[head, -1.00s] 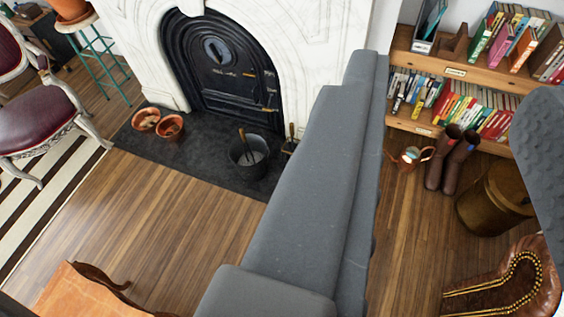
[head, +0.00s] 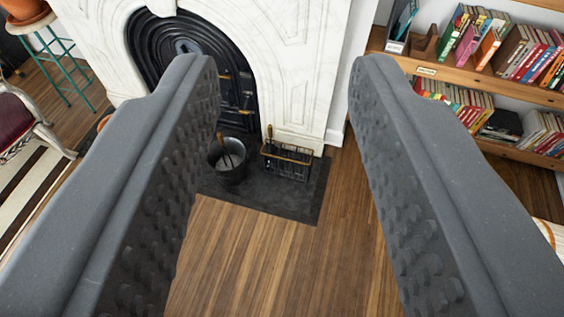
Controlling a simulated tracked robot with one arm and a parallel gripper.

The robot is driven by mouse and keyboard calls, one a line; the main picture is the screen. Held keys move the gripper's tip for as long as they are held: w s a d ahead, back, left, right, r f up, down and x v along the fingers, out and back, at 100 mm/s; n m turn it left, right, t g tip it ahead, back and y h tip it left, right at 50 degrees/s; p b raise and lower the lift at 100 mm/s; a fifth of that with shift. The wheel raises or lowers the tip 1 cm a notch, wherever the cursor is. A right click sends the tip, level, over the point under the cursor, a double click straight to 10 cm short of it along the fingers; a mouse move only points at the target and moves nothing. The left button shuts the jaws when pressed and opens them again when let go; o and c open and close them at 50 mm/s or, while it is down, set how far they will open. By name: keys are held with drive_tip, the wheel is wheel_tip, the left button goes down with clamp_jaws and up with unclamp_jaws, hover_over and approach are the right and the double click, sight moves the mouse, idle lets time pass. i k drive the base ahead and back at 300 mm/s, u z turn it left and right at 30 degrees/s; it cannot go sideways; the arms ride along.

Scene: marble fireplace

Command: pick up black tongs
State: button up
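A black bucket (head: 236,172) with a tool standing in it is on the dark hearth in front of the fireplace. Right of it stands a small black rack (head: 288,164) with a brass-coloured rail and an upright handle. I cannot tell which of the thin tools is the black tongs. My gripper (head: 285,65) is wide open and empty. Its two grey fingers with dimpled inner pads frame the bucket and the rack, which are well beyond it on the floor. The left finger hides part of the fireplace and hearth.
The white marble fireplace (head: 300,60) with its black arched insert stands behind the dark hearth (head: 290,202). A bookshelf (head: 480,66) is at the right. A teal stool (head: 62,62) and a dark red chair (head: 18,124) are at the left. The wood floor (head: 270,265) between the fingers is clear.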

sight(220, 136)
drive_tip(key=i, duration=1)
drive_tip(key=u, duration=0.6)
